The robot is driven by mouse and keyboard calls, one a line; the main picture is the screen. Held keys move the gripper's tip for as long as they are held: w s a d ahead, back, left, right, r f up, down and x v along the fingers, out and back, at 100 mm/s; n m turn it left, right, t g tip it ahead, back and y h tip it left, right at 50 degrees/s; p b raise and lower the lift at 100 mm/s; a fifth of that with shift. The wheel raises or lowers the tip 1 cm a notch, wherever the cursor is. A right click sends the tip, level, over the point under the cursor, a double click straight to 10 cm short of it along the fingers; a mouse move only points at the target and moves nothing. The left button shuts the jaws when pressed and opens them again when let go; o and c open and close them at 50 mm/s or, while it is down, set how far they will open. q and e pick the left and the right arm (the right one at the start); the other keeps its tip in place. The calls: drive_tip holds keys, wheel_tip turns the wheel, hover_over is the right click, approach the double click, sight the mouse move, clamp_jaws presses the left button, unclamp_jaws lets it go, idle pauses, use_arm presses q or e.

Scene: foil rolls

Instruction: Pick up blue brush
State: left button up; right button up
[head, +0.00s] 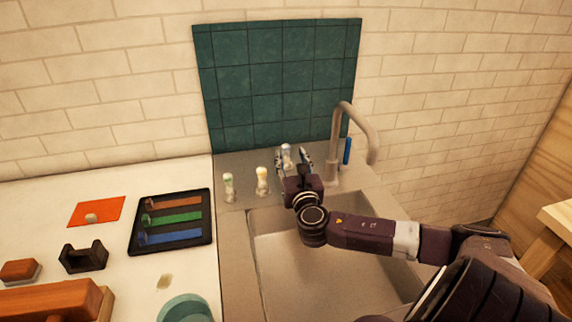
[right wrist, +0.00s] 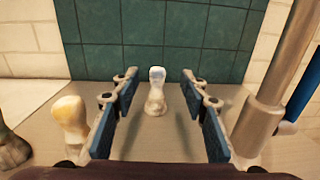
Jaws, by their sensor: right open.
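A small upright brush with a pale blue-white top (head: 286,152) stands at the back of the sink ledge, by the green tiles. I take it for the blue brush. In the right wrist view the same brush (right wrist: 156,92) stands upright between and slightly beyond my open fingers. My right gripper (head: 293,158) is open and empty, pointing at the brush with a finger on each side; its blue pads show in the right wrist view (right wrist: 158,78). I see no contact. My left gripper is not in view.
A yellow-topped brush (head: 262,180) and a green-topped one (head: 228,186) stand to the left on the ledge. The faucet (head: 334,150) and a blue upright piece (head: 348,150) are close on the right. The sink basin (head: 290,265) lies below my arm.

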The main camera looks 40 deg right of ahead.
sight(287, 148)
drive_tip(key=shift+a+f+p+x, duration=0.15)
drive_tip(key=shift+p+x, duration=0.1)
drive_tip(key=shift+x, duration=1.55)
drive_tip(key=shift+a+f+p+x, duration=0.1)
drive_tip(key=shift+p+x, duration=0.1)
drive_tip(key=shift+x, duration=1.6)
drive_tip(key=shift+w, duration=0.1)
drive_tip(key=shift+c, duration=0.5)
clamp_jaws()
drive_tip(key=shift+d+r, duration=0.1)
